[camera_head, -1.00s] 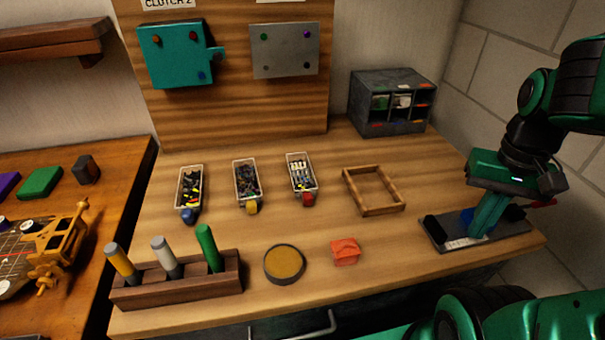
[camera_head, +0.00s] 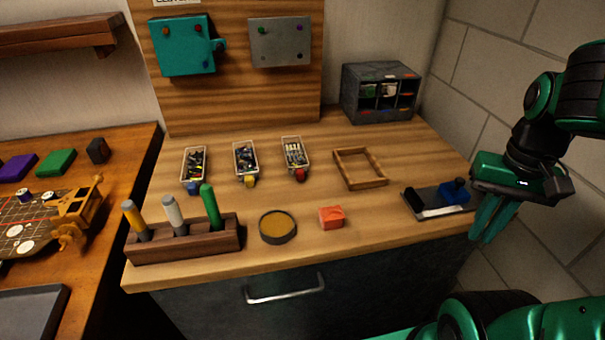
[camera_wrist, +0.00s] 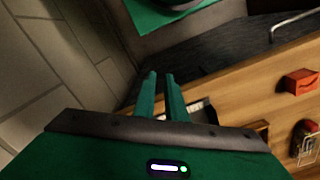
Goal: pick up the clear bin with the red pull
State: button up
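The clear bin with the red pull (camera_head: 291,143) stands on the workbench in the head view, rightmost in a row of three. Small light-coloured parts lie in it, and its red pull (camera_head: 300,175) faces the front edge. In the wrist view the bin (camera_wrist: 308,150) is partly cut off at the right edge. My gripper (camera_head: 484,238) is beyond the bench's right edge, well right of the bin and apart from it. In the wrist view its two green fingers (camera_wrist: 161,74) have a narrow gap with nothing held between them.
Bins with a blue pull (camera_head: 192,187) and yellow pull (camera_head: 250,182) stand left. A wooden frame (camera_head: 347,171) lies right of the red-pull bin. An orange block (camera_head: 331,217), round dish (camera_head: 278,226) and tool rack (camera_head: 185,243) are in front. A dark tray (camera_head: 436,212) sits near my gripper.

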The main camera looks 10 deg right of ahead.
aim_at(297, 164)
jog(key=z, duration=0.95)
jog(key=k, duration=1.65)
jog(key=u, duration=0.45)
jog(key=i, duration=1.7)
